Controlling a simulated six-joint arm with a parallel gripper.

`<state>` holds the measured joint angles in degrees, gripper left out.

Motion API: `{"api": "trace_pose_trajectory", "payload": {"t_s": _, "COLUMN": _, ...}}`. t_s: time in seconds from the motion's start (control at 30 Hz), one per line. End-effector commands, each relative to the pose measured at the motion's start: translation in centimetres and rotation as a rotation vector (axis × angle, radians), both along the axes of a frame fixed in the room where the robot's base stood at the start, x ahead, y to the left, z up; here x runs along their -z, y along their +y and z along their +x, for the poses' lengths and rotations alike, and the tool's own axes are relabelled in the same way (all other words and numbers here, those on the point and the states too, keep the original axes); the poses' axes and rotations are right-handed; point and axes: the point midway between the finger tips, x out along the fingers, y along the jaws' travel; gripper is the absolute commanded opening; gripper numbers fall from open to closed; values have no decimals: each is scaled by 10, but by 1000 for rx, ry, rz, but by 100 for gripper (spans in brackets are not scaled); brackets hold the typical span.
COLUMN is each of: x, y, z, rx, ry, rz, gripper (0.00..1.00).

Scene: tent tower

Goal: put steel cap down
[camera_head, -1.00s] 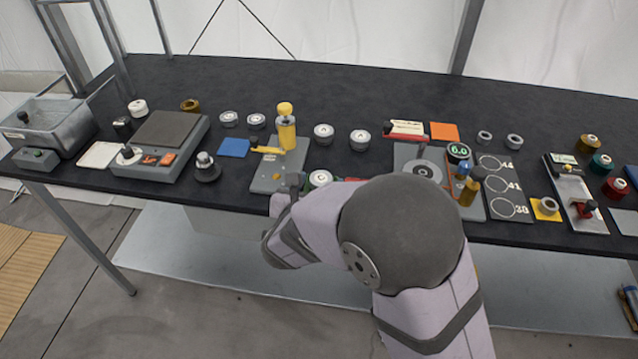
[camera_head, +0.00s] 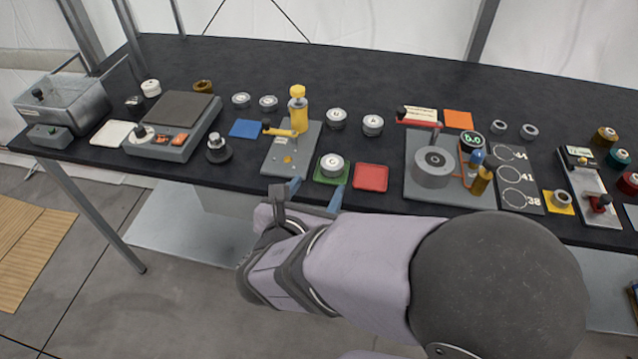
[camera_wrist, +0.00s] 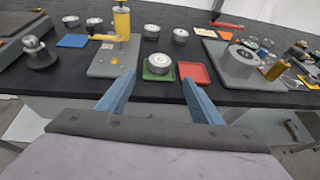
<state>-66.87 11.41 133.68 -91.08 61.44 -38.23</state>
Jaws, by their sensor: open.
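A round steel cap (camera_head: 332,164) marked with a dark letter sits upright on a green square pad (camera_head: 329,179) near the front edge of the table. It also shows in the wrist view (camera_wrist: 159,63), ahead of and between the finger tips. My gripper (camera_head: 315,191) is open and empty, in front of the pad near the table edge, apart from the cap. Its two blue fingers (camera_wrist: 157,88) stand wide apart in the wrist view. Similar steel caps stand behind, one at left (camera_head: 336,118) and one at right (camera_head: 373,124).
A red pad (camera_head: 370,178) lies empty just right of the green one. A grey plate with a yellow press (camera_head: 298,118) stands to the left. A grey fixture with a round steel part (camera_head: 433,170) stands to the right. The black table's back (camera_head: 350,75) is clear.

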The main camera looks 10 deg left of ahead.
Motion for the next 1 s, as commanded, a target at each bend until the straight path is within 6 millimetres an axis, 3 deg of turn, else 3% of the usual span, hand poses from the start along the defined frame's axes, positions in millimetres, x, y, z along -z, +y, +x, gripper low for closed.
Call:
{"api": "trace_pose_trajectory", "payload": {"t_s": 0.23, "x": 0, "y": -2, "z": -1, "rx": 7, "ry": 3, "rz": 3, "gripper": 60}}
{"api": "trace_pose_trajectory", "payload": {"t_s": 0.37, "x": 6, "y": -23, "z": 3, "rx": 86, "ry": 32, "rz": 39, "gripper": 60}}
{"api": "trace_pose_trajectory", "payload": {"t_s": 0.47, "x": 18, "y": -63, "z": 7, "rx": 241, "ry": 83, "rz": 114, "gripper": 60}}
{"api": "trace_pose_trajectory", "payload": {"t_s": 0.57, "x": 35, "y": -116, "z": 3, "rx": 475, "ry": 147, "rz": 236, "gripper": 60}}
{"api": "trace_pose_trajectory", "payload": {"t_s": 0.7, "x": 62, "y": -186, "z": -22, "rx": 864, "ry": 219, "rz": 458, "gripper": 60}}
{"api": "trace_pose_trajectory", "payload": {"t_s": 0.8, "x": 81, "y": -224, "z": -51, "rx": 1174, "ry": 243, "rz": 650, "gripper": 60}}
{"api": "trace_pose_trajectory", "payload": {"t_s": 0.9, "x": 98, "y": -249, "z": -83, "rx": 1518, "ry": 233, "rz": 881, "gripper": 60}}
{"api": "trace_pose_trajectory", "payload": {"t_s": 1.0, "x": 109, "y": -258, "z": -108, "rx": 1841, "ry": 185, "rz": 1113, "gripper": 60}}
